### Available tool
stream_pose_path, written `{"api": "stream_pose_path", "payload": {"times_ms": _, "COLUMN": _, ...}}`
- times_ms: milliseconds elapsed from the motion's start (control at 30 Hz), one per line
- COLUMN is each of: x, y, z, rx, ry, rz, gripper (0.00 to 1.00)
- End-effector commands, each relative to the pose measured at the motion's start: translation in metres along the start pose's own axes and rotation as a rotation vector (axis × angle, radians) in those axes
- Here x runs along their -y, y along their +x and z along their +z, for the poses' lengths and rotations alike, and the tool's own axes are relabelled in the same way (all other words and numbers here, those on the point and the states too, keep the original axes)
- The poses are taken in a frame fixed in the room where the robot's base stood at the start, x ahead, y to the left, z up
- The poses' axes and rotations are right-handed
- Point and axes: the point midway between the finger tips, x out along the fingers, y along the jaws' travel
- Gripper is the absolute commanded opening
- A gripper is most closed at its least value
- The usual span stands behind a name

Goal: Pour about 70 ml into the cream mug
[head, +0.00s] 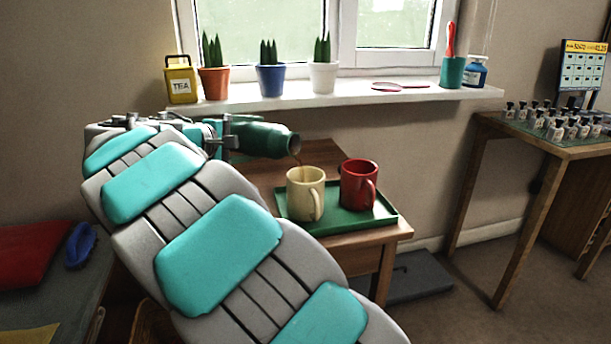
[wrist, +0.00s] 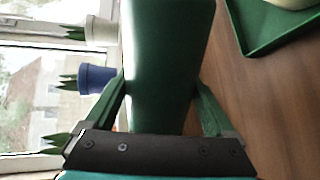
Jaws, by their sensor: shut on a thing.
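The cream mug (head: 305,195) stands upright on a green tray (head: 340,228), its handle toward the front right. My gripper (head: 228,138) is shut on a dark green bottle (head: 262,139), tilted about level with its mouth to the right, above and left of the mug. A thin brown stream falls from the bottle's mouth toward the mug's opening. The liquid level inside the mug cannot be made out. In the wrist view my gripper's fingers (wrist: 160,100) lie on both sides of the bottle (wrist: 168,60). A red mug (head: 358,186) stands right of the cream mug on the tray.
The tray is on a wooden side table (head: 365,240). A table with several small knob-like pieces (head: 555,122) stands at right.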

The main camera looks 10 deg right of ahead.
Motion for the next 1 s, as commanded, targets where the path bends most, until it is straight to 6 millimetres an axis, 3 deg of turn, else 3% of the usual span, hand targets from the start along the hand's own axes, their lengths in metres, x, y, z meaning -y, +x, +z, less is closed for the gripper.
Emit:
{"api": "stream_pose_path", "payload": {"times_ms": 433, "x": -0.001, "y": 0.0, "z": 0.0, "rx": -0.003, "ry": 0.009, "rz": 0.002, "gripper": 0.0}}
{"api": "stream_pose_path", "payload": {"times_ms": 600, "x": -0.006, "y": -0.002, "z": -0.002, "rx": 0.017, "ry": -0.072, "rz": 0.0, "gripper": 0.0}}
{"api": "stream_pose_path", "payload": {"times_ms": 800, "x": 0.016, "y": 0.005, "z": -0.011, "rx": 0.07, "ry": -0.238, "rz": 0.001, "gripper": 0.0}}
{"api": "stream_pose_path", "payload": {"times_ms": 1000, "x": 0.024, "y": 0.007, "z": -0.01, "rx": 0.078, "ry": -0.279, "rz": 0.002, "gripper": 0.0}}
